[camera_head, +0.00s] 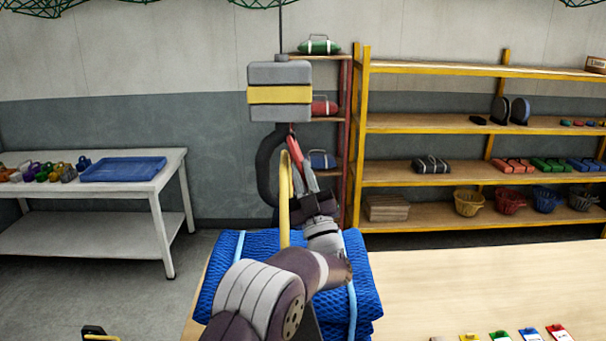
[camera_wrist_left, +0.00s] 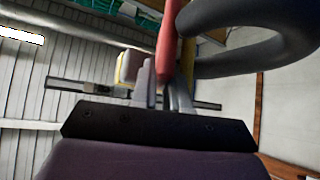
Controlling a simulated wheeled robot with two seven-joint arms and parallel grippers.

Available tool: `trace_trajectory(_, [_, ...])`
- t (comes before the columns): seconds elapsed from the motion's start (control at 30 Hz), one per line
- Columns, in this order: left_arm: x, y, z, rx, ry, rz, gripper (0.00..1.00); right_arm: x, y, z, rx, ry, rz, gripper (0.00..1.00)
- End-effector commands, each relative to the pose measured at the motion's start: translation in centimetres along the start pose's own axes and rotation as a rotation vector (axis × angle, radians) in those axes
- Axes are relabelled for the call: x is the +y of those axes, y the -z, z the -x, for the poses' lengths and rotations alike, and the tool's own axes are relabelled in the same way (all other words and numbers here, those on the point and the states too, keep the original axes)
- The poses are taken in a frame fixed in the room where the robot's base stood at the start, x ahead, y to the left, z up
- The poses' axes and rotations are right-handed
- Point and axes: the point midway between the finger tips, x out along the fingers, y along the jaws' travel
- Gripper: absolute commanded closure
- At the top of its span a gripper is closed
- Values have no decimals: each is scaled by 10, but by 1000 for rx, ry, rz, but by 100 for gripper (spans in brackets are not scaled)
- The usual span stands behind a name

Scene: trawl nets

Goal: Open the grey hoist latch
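The hoist block (camera_head: 280,75) is grey with a yellow band and hangs on a cable in the head view. A dark grey hook (camera_head: 264,168) hangs below it, and the hook's curve fills the upper right of the wrist view (camera_wrist_left: 225,68). A red latch (camera_wrist_left: 169,45) sits at the hook's mouth. My left gripper (camera_head: 303,172) is at the latch; in the wrist view its fingers (camera_wrist_left: 164,88) are close together with the latch's end between them. A yellow loop (camera_head: 284,205) rises from the blue net bundle (camera_head: 262,243) to the hook.
A wooden table (camera_head: 455,275) carries the bundle and has bare room to its right. Small coloured tags (camera_head: 500,336) lie at its front edge. A white table (camera_head: 140,192) with a blue tray (camera_head: 122,170) stands left. Yellow-framed shelves (camera_head: 440,125) stand behind.

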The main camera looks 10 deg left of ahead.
Motion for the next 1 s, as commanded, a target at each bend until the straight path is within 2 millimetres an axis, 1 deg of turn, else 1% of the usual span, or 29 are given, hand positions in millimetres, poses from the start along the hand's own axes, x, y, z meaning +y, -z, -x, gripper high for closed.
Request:
trace_trajectory(0.17, [0,-1,1,0,6,7,100,0,0,-2,0,0,0,57])
trace_trajectory(0.27, [2,-1,2,2,22,24,100,0,-1,-8,0,0,0,57])
trace_trajectory(0.5, [12,-2,4,1,117,123,100,0,-4,-30,0,0,0,57])
trace_trajectory(0.67, [22,1,0,2,217,224,100,0,-5,-40,0,0,0,57])
trace_trajectory(0.77, [30,4,-3,1,285,292,100,0,-5,-39,0,0,0,57])
trace_trajectory(0.87, [37,8,-7,-1,353,358,100,0,-4,-33,0,0,0,57])
trace_trajectory(1.0, [46,14,-13,-1,447,451,100,0,-2,-18,0,0,0,57])
